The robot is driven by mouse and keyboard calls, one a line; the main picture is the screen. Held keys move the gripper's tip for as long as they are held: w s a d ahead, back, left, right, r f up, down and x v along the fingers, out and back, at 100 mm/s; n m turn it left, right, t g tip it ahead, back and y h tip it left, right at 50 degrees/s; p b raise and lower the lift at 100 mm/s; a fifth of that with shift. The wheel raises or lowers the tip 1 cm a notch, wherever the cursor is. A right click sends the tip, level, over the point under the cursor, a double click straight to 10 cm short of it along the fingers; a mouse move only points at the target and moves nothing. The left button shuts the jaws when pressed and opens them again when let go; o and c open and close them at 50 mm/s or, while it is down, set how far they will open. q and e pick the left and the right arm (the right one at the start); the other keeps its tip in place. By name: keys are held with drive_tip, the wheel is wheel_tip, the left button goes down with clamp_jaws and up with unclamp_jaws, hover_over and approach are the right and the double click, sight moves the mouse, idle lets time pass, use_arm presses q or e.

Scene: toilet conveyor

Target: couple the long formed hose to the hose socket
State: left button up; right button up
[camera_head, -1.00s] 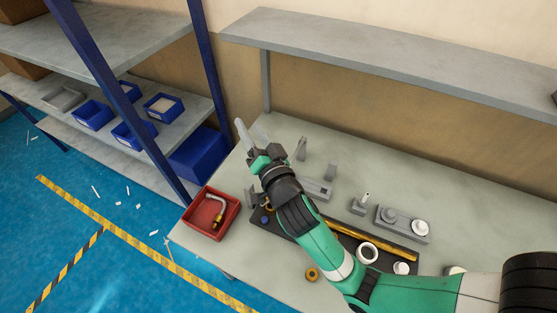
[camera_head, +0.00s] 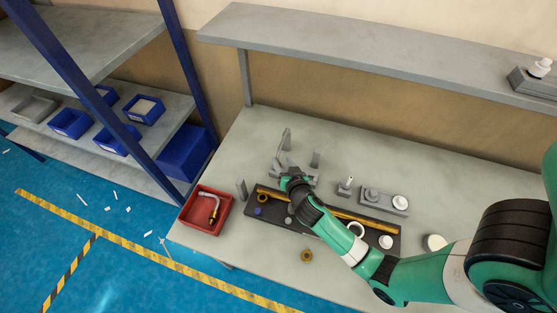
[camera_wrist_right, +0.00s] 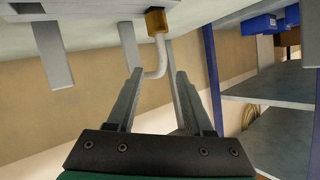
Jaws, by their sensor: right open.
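In the right wrist view, which is upside down, a white bent hose (camera_wrist_right: 160,55) with a brass end (camera_wrist_right: 157,20) shows between and beyond the fingertips of my right gripper (camera_wrist_right: 160,74). The fingers are apart and do not grip it. In the head view my right gripper (camera_head: 281,154) is over the back of the workbench, among grey upright plates. Another bent pale hose with a brass end (camera_head: 213,211) lies in the red bin (camera_head: 185,214). I cannot tell which part is the hose socket. My left gripper is not in view.
A dark tray (camera_head: 268,222) with a long brass bar (camera_head: 368,220) and rings lies under my right arm. A brass ring (camera_head: 306,256) lies in front. An upper shelf (camera_head: 380,55) spans the back.

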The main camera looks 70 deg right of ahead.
sight(278, 157)
drive_tip(key=x, duration=0.5)
drive_tip(key=shift+w+a+f+b, duration=0.1)
drive_tip(key=shift+w+f+b, duration=0.05)
drive_tip(key=shift+b, duration=0.15)
clamp_jaws()
